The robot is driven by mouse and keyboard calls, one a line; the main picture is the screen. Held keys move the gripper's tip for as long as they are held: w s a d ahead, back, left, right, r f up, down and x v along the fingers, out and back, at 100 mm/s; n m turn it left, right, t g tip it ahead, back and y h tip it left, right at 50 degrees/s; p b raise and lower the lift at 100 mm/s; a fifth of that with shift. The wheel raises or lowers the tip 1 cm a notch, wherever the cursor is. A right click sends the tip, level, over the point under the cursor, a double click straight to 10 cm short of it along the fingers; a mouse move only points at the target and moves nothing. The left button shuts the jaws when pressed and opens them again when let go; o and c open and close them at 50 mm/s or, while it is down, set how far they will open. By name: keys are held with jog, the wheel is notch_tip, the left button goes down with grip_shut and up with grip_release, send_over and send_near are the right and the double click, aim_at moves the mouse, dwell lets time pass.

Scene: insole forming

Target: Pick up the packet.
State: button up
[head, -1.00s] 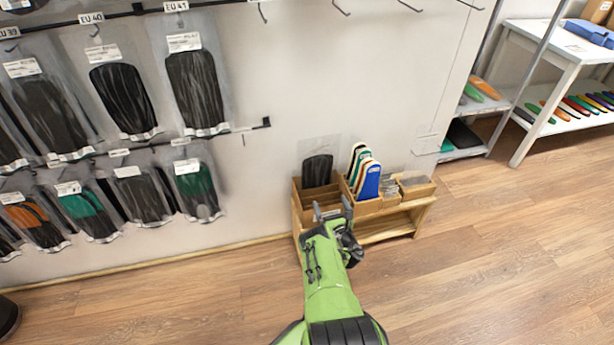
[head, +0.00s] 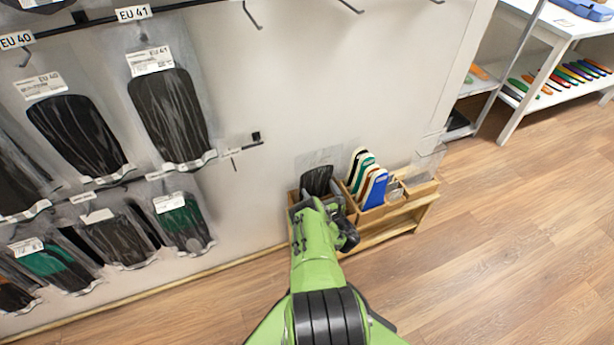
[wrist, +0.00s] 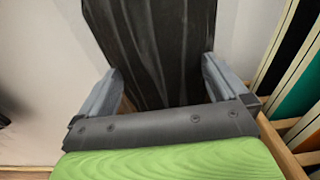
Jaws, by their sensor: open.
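The packet (head: 318,180) is a clear bag with a black insole inside. It stands upright in the left compartment of a small wooden rack against the wall. In the wrist view the black packet (wrist: 160,50) rises between the two fingers of my gripper (wrist: 158,92). In the head view my green arm hides most of the gripper and the packet's lower part.
The wooden rack (head: 400,213) also holds upright coloured insoles (head: 368,178) just right of the packet, close to the gripper. Hanging insole packets (head: 172,115) fill the wall at left. A white shelf unit (head: 520,110) stands at right. The wooden floor (head: 500,240) is clear.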

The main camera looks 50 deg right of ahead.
jog(key=shift+w+d, duration=0.15)
jog(key=shift+w, duration=0.05)
jog(key=shift+s+r, duration=0.1)
jog(key=shift+s, duration=0.05)
jog(key=shift+c, duration=0.6)
jog(key=c, duration=0.7)
jog(key=shift+c, duration=0.2)
